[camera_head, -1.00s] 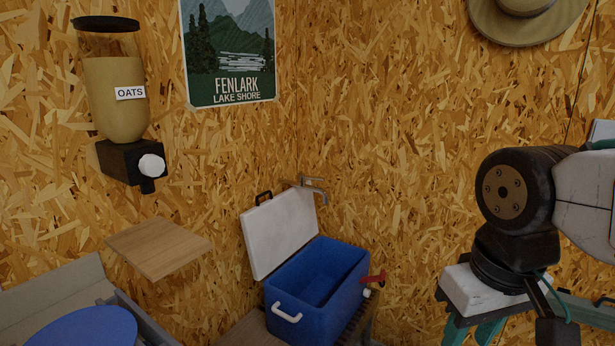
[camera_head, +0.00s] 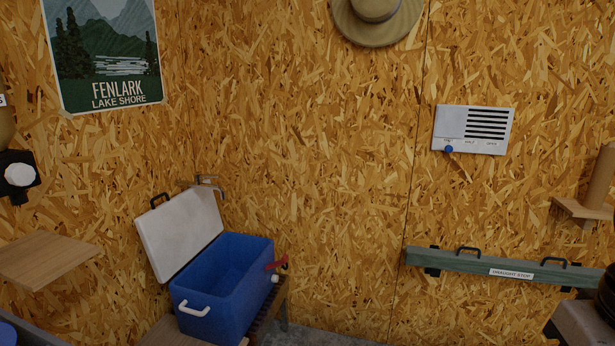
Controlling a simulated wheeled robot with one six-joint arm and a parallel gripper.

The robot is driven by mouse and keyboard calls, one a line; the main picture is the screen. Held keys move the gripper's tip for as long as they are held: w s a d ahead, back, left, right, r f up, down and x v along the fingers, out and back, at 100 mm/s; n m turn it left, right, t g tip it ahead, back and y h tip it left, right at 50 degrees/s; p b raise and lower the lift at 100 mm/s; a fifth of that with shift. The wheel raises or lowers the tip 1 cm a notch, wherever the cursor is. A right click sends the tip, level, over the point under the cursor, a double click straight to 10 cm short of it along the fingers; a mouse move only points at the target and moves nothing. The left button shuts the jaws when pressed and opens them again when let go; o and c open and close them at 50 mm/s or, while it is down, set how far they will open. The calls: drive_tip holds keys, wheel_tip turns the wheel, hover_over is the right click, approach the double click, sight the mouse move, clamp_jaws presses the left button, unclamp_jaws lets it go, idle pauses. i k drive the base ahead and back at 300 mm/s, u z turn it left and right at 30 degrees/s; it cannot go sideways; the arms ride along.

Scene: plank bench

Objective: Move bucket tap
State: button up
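A blue cooler-like bucket (camera_head: 215,300) with a white handle stands on a low wooden bench at the lower left, its white lid (camera_head: 180,233) tipped open against the wall. A red tap lever (camera_head: 276,264) sticks out from the bucket's right side, above a small white spout (camera_head: 275,279). A metal wall tap (camera_head: 207,183) shows behind the lid, near the corner. My gripper is out of view. Only a dark part of my arm shows at the right edge.
A wooden shelf (camera_head: 45,257) juts out at left. The wall between bucket and bar is bare.

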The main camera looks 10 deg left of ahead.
sight(197, 176)
drive_tip(key=z, duration=0.25)
drive_tip(key=k, duration=0.45)
drive_tip(key=z, duration=0.65)
drive_tip(key=i, duration=1.05)
drive_tip(key=u, duration=1)
drive_tip(key=i, duration=0.7)
drive_tip(key=u, duration=1.3)
drive_tip(key=i, duration=0.7)
drive_tip(key=u, duration=0.05)
